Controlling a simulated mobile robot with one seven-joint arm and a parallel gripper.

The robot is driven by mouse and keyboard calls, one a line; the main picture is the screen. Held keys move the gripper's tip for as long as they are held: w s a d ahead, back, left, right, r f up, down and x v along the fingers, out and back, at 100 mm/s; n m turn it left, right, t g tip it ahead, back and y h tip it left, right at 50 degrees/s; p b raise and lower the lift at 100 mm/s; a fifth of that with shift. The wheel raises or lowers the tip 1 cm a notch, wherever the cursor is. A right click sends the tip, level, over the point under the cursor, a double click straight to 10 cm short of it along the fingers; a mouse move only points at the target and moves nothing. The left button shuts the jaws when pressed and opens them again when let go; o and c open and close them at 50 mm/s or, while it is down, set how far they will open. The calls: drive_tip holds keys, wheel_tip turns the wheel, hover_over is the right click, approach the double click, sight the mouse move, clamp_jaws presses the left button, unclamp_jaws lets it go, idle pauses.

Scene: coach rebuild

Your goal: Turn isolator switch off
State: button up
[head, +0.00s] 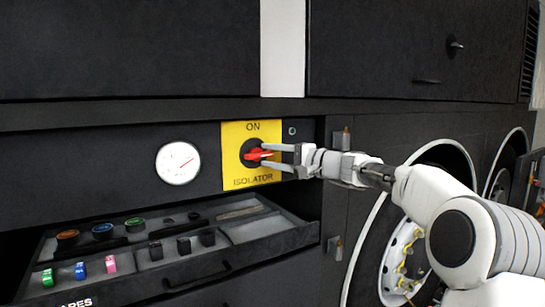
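The isolator switch is a yellow square plate (235,135) on the dark panel, marked ON at the top and ISOLATOR at the bottom. Its red handle (256,155) sits on a round black base (246,147) in the middle of the plate. My gripper (264,155) reaches in from the right with its two grey fingers apart, one above and one below the red handle. The fingertips are at the handle, and the gripper looks open. I cannot tell whether either finger touches the handle. The fingers partly cover the plate's right side.
A white round gauge (178,163) is left of the plate. Below, an open drawer (235,262) juts out, holding coloured round caps, black blocks and small coloured parts. Dark cabinets (130,50) are above. A wheel (402,262) stands in an arch behind my arm.

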drive_tip(key=shift+d, duration=0.15)
drive_tip(key=shift+d, duration=0.25)
drive_tip(key=v, duration=1.7)
drive_tip(key=shift+p, duration=0.4)
drive_tip(key=shift+s+a+f, duration=0.1)
drive_tip(key=shift+a, duration=0.1)
